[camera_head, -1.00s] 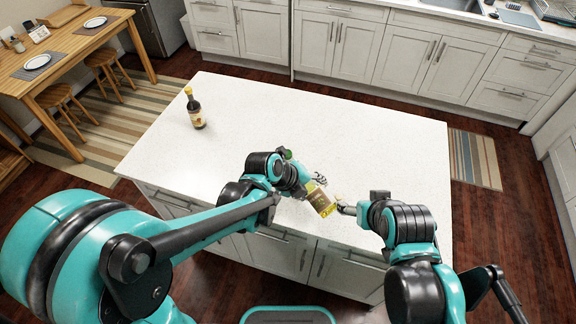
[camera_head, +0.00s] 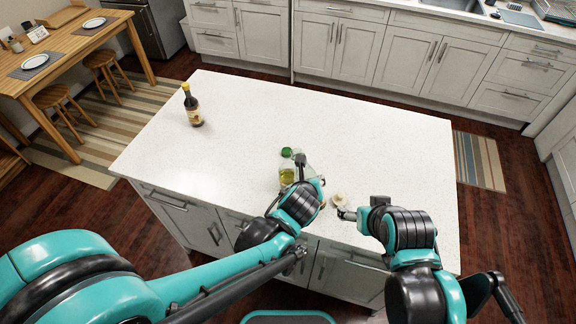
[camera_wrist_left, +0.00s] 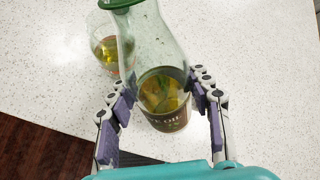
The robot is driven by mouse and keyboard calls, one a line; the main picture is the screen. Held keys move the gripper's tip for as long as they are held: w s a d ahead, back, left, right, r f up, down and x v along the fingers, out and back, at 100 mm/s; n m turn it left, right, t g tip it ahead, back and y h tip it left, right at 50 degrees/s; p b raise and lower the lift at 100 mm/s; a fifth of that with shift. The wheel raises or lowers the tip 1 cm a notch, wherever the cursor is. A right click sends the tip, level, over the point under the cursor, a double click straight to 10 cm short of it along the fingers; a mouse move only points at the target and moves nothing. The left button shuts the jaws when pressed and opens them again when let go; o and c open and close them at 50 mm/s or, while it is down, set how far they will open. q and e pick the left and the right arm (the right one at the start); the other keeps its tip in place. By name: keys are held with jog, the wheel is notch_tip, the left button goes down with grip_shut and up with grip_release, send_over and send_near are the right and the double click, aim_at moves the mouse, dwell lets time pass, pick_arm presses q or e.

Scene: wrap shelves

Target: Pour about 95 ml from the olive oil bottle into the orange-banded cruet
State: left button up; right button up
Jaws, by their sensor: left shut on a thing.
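The olive oil bottle is clear glass with a green rim (camera_head: 287,152) and a dark label; its body shows in the left wrist view (camera_wrist_left: 152,48), with yellow oil low inside. My left gripper (camera_wrist_left: 160,100) is shut around its lower body. The bottle leans, its neck toward upper left in the wrist view. A glass vessel with yellow oil (camera_wrist_left: 105,48), apparently the cruet, stands on the counter beside it; it also shows in the head view (camera_head: 287,176). Only a trace of its orange band shows. My right gripper (camera_head: 347,214) is near the counter's front; its fingers are unclear.
A small cream round thing (camera_head: 339,199) lies beside my right gripper. A dark bottle with a yellow cap (camera_head: 193,107) stands at the far left of the white island counter (camera_head: 370,140). The counter's back and middle are clear.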

pick_arm(q)
jog(key=shift+s+d+f+m+t+y+b, duration=0.15)
jog(key=shift+m+t+y+b, duration=0.2)
jog(key=shift+t+b, duration=0.3)
jog(key=m+t+y+b, duration=0.1)
jog(key=t+b, duration=0.1)
jog(key=b, duration=0.2)
jog(key=shift+f, duration=0.2)
jog(key=shift+t+y+b, duration=0.35)
jog(key=shift+b, duration=0.4)
pick_arm(e)
notch_tip(320, 180, down, 7)
jog(key=shift+f, duration=0.15)
pick_arm(q)
jog(key=shift+r+m+t+b, duration=0.1)
jog(key=shift+m+t+b, duration=0.2)
jog(key=shift+b, duration=0.1)
pick_arm(e)
jog(key=shift+f, duration=0.35)
